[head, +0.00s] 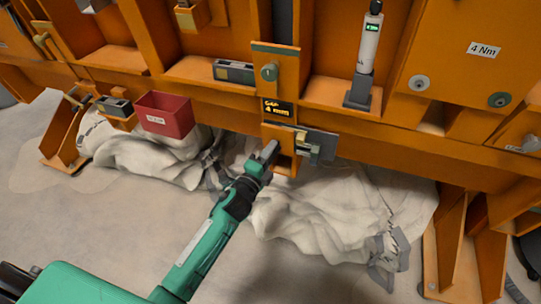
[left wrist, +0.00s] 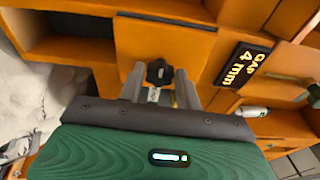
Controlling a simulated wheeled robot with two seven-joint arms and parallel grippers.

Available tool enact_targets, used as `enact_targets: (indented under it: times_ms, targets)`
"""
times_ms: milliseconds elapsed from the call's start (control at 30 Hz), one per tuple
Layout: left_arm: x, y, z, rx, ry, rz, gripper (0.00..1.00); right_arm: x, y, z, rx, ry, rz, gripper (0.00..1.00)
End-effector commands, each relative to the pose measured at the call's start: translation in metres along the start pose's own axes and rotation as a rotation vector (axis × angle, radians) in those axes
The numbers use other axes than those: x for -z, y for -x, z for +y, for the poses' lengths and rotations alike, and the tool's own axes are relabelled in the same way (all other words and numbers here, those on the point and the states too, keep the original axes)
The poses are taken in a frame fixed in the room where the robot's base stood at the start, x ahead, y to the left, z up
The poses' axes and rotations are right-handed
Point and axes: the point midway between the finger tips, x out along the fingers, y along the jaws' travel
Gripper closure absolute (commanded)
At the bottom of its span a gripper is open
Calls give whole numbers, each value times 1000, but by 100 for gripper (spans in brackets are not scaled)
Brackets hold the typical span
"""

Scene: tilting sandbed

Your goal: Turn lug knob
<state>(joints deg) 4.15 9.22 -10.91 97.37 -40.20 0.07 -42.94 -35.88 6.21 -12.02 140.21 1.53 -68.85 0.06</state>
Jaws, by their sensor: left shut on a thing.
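A small black lobed knob (left wrist: 160,72) sits on an orange plate in the left wrist view, between the two grey fingers of my left gripper (left wrist: 161,86). The fingers are shut on it. In the head view my left gripper (head: 270,150) is at the small orange bracket (head: 281,168) under the black "GAP 4 mm" display (head: 278,108). The gripper hides the knob there. The display also shows at the right in the left wrist view (left wrist: 243,65). My right gripper is not in view.
A grey metal latch (head: 317,143) is just right of the gripper. A red bin (head: 165,114) hangs at the left, and a white upright tool (head: 368,48) stands on the ledge. A greenish knob (head: 270,72) is above the display. A crumpled pale sheet (head: 330,205) lies below.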

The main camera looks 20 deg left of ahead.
Motion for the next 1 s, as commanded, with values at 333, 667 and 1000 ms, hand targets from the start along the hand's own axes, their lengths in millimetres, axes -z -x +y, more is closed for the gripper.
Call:
enact_targets:
  times_ms: [333, 667, 1000]
  targets:
    - [0, 0, 4, 56, 328, -2, 88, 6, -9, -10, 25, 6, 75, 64]
    - [1, 0, 5, 110, 636, -3, 88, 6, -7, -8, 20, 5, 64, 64]
    - [2, 0, 6, 158, 911, -3, 88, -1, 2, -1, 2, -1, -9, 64]
